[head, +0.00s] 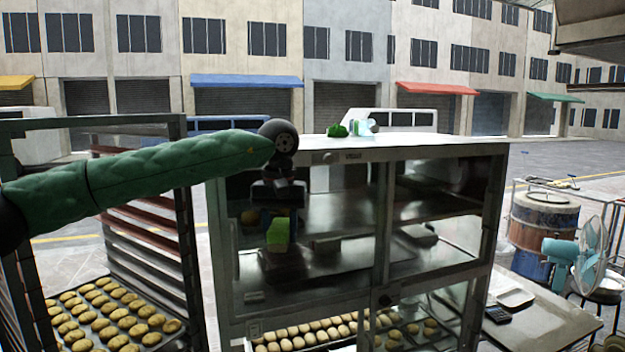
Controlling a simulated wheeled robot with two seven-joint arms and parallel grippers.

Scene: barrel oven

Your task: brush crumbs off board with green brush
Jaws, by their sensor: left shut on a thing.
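My left arm reaches in from the left in a green sleeve, and its gripper (279,218) hangs down in front of the glass cabinet. The gripper is shut on a bright green piece that looks like the green brush (278,232). A dark brownish shape shows just below it, and I cannot tell whether this is part of the brush or something behind the glass. I cannot make out the board or any crumbs. My right gripper is not in view.
A tray rack (150,235) stands left. A table (545,322), drum (540,225) and blue fan (575,260) are right.

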